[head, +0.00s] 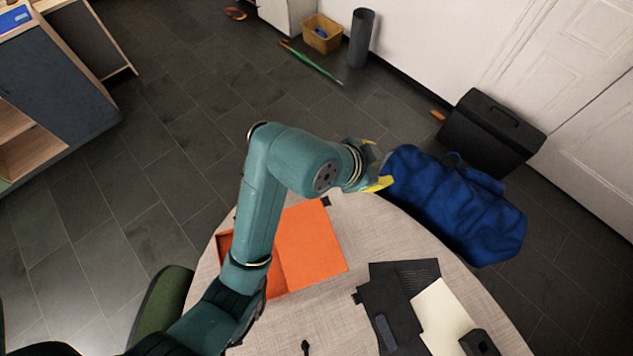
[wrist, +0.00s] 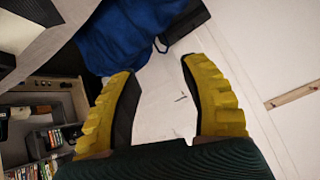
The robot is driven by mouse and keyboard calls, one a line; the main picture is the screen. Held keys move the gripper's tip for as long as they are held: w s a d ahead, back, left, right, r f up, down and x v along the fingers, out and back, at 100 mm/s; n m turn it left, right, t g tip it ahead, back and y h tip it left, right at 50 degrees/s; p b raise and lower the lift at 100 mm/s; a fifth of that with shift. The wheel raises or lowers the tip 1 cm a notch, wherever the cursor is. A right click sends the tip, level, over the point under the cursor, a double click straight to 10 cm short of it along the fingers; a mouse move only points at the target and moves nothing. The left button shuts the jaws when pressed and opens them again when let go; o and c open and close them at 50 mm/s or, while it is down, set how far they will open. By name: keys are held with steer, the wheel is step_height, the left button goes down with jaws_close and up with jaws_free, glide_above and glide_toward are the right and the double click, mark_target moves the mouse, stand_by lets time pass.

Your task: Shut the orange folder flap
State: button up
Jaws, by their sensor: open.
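The orange folder (head: 312,242) lies open on the round table, in the middle of the head view. Its right side is a flat plain panel; its left side, with a raised edge (head: 224,250), is partly hidden behind my arm. I cannot tell for sure which side is the flap. My gripper (head: 379,182), with yellow fingers, is above and to the right of the folder, apart from it. In the wrist view my gripper (wrist: 157,68) is open with nothing between its fingers. The folder is not clearly visible in the wrist view.
The round table (head: 385,238) also bears a black folder (head: 385,305), a cream sheet (head: 441,318) and a small dark box (head: 479,343) at right. A blue bag (head: 450,205) is beyond the table's edge near my gripper, with a black case (head: 490,135) behind it.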

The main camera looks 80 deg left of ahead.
mark_target(327, 201)
steer(key=s+a+f+h+b, duration=0.1)
steer(key=s+f+b, duration=0.1)
steer(key=s+f, duration=0.2)
steer(key=s+a+f+g+b, duration=0.1)
steer(key=s+f+b, duration=0.2)
steer(key=f, duration=0.5)
steer(key=s+a+f+g+h+b, duration=0.1)
steer(key=s+a+f+b, duration=0.1)
steer(key=s+f, duration=0.3)
steer(key=shift+s+f+n+h+b, duration=0.3)
steer(key=shift+s+f+b, duration=0.05)
steer(key=shift+f, duration=0.1)
steer(key=b+x, duration=0.5)
steer(key=shift+s, duration=0.1)
steer(key=shift+x, duration=1.85)
steer(key=shift+a, duration=0.1)
steer(key=c, duration=0.5)
jaws_close()
